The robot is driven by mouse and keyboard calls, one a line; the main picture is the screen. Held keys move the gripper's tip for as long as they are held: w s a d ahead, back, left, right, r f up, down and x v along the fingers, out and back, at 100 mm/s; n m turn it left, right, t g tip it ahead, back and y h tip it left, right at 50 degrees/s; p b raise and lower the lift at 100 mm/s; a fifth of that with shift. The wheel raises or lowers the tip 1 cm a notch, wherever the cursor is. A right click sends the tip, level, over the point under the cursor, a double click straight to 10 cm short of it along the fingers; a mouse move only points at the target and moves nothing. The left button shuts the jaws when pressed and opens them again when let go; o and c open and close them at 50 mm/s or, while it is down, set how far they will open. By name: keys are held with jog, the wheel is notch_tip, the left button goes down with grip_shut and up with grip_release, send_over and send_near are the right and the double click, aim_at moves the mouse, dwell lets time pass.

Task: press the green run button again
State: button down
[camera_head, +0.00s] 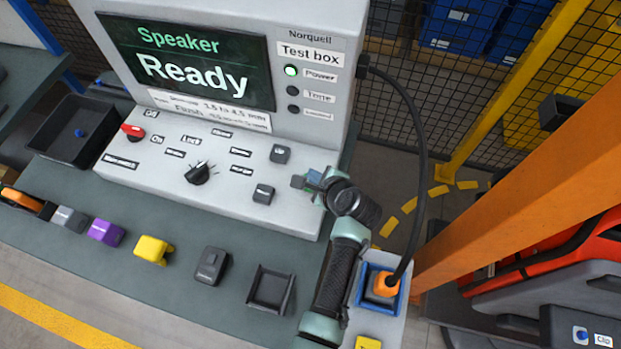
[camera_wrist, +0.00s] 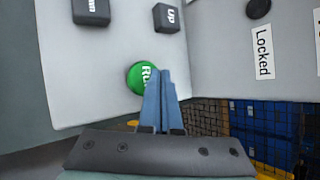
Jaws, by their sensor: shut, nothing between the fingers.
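The green run button (camera_wrist: 138,78) shows in the wrist view, round and on the light grey sloping panel (camera_wrist: 112,50), with part of its label covered by my fingers. My gripper (camera_wrist: 160,73) is shut and empty, its blue fingertips over the right edge of the button. I cannot tell whether they touch it. In the head view my gripper (camera_head: 310,184) is at the right end of the test box (camera_head: 215,170) and largely hides the button. The screen (camera_head: 190,62) reads "Speaker Ready", and the Power lamp (camera_head: 291,71) is lit.
Dark Up (camera_wrist: 166,18) and Down (camera_wrist: 91,12) keys sit near the button. A black dial (camera_head: 198,172) and a red switch (camera_head: 132,131) are farther left. A black cable (camera_head: 424,140) runs down to an orange plug (camera_head: 385,284). Several small coloured parts lie along the bench front.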

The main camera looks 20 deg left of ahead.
jog(key=shift+f, duration=0.4)
jog(key=shift+f+b, duration=0.45)
jog(key=shift+f, duration=0.05)
dwell(0.5)
dwell(0.3)
jog(key=shift+r+p, duration=0.9)
jog(key=shift+p, duration=0.1)
notch_tip(320, 180, up, 5)
jog(key=p, duration=0.5)
notch_tip(320, 180, up, 9)
jog(key=p, duration=0.8)
jog(key=shift+f+p, duration=0.2)
jog(key=shift+p, duration=0.2)
